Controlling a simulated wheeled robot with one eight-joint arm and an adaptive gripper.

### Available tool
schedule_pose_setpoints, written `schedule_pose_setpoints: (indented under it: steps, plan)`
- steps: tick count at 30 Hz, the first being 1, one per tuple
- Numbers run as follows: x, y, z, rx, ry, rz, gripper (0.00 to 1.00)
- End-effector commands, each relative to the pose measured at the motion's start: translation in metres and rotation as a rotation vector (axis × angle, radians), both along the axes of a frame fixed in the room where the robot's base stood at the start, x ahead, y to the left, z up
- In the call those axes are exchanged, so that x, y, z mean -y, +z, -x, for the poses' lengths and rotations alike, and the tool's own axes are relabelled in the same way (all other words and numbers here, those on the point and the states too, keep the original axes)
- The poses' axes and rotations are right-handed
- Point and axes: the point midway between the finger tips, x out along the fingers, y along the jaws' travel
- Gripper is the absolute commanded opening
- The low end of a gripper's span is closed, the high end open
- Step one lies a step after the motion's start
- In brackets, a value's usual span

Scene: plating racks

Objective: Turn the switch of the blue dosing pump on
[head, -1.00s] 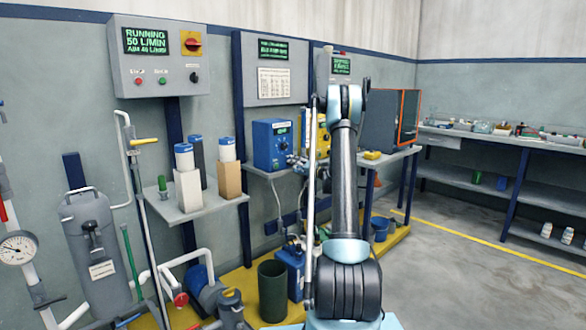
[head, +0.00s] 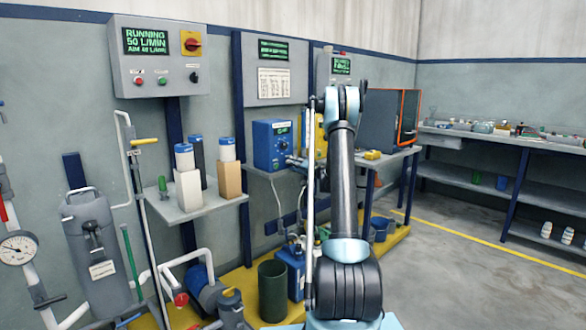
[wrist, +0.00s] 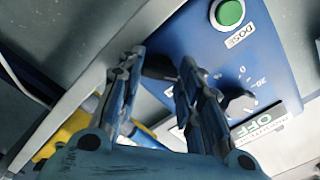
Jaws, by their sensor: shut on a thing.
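The blue dosing pump (head: 266,146) stands on a wall shelf in the head view. In the wrist view its blue face (wrist: 205,50) shows tilted, with a green button (wrist: 230,12) marked DOSE, a black dial knob (wrist: 237,103) with a scale, and a display (wrist: 250,128) that reads OFF. My gripper (wrist: 161,62) is at the face, left of the dial. Its fingers are closed around a dark piece (wrist: 157,68), apparently the pump's switch, mostly hidden between them. In the head view my gripper is small, at the pump's lower right.
A yellow unit (head: 320,135) stands right of the pump, partly behind my arm. A shelf (head: 195,207) with bottles on blocks is at the left. A green bin (head: 272,290) and a blue container (head: 291,272) stand below. The floor at the right is clear.

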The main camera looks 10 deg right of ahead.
Motion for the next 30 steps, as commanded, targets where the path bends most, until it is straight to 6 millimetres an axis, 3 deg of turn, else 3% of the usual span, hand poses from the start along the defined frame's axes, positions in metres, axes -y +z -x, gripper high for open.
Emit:
schedule_pose_setpoints:
  steps: [11,30]
  plan:
    - [0.0010,-0.0012,-0.0001,-0.103,0.000,-0.139,0.09]
    - [0.0025,-0.0031,-0.0002,-0.454,-0.002,-0.623,0.09]
